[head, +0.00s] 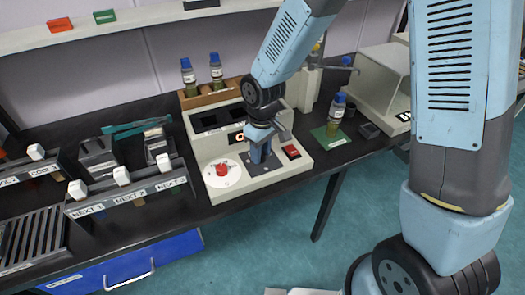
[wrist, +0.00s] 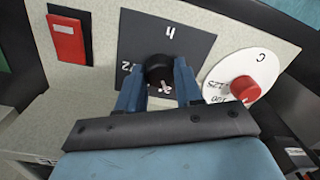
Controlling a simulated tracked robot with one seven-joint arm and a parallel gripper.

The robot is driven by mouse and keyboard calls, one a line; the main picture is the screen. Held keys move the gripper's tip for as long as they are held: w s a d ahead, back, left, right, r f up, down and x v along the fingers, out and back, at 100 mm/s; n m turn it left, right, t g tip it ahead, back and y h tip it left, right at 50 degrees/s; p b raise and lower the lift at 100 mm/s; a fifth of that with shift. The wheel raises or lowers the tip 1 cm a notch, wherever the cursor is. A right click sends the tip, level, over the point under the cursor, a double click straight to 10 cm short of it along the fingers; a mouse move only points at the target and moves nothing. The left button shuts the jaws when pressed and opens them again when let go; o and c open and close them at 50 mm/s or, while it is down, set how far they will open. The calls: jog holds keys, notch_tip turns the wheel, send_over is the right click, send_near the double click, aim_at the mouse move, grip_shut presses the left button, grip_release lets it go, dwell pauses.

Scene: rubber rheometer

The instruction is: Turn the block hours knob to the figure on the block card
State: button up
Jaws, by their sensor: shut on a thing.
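The black knob (wrist: 159,68) stands on a dark square plate (wrist: 195,45) marked "h", with a partly hidden figure at its left edge. A small pale mark shows on the knob's near side. My gripper (wrist: 158,85) has its blue fingers on either side of the knob and is shut on it. In the head view my gripper (head: 258,157) reaches down onto the plate on the cream instrument (head: 265,178) and hides the knob. I cannot make out a block card or its figure in either view.
Beside the plate is a white dial marked "C" with a red knob (wrist: 245,88). A red switch (wrist: 66,39) is on the other side. Bottles (head: 188,77) stand behind the instrument, and another bottle (head: 336,108) is on a green mat (head: 331,139). Labelled racks (head: 130,191) stand left.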

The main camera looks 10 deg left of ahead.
aim_at(263, 152)
jog(key=shift+w+r+m, duration=0.1)
jog(key=shift+w+m, duration=0.2)
jog(key=shift+m, duration=0.9)
jog(key=o, duration=0.7)
jog(key=shift+d, duration=0.1)
jog(key=o, duration=0.3)
jog(key=shift+s, duration=0.15)
jog(key=r, duration=1.3)
jog(key=shift+w+d+r, duration=0.15)
jog(key=shift+w+r, duration=0.1)
jog(key=shift+r, duration=0.05)
